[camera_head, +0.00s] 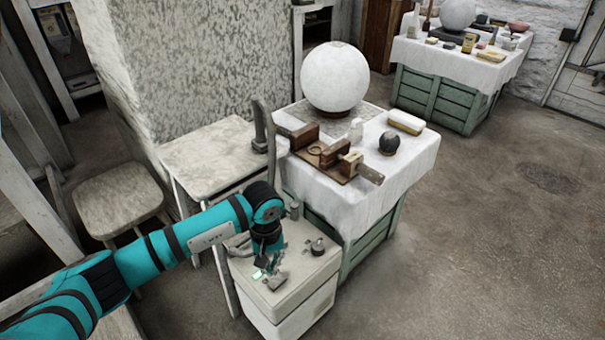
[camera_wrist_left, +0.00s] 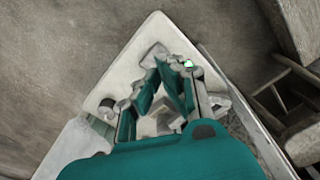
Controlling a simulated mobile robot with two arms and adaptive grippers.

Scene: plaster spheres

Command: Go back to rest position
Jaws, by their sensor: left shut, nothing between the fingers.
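My left arm reaches in from the left in the head view. My left gripper (camera_head: 272,276) points down over a small white cabinet (camera_head: 312,284) and is shut and empty. In the left wrist view the fingers (camera_wrist_left: 162,62) come together over the pale top (camera_wrist_left: 123,68). Whether the fingertips touch that top or a small grey object by them, I cannot tell. My right gripper is not in view.
A small dark-topped object (camera_head: 318,246) stands on the cabinet near the gripper. Behind is a cloth-covered table (camera_head: 372,200) with a large white sphere (camera_head: 335,77), a dark ball (camera_head: 389,143) and a wooden device (camera_head: 338,160). A stool (camera_head: 117,203) stands left. Floor at right is clear.

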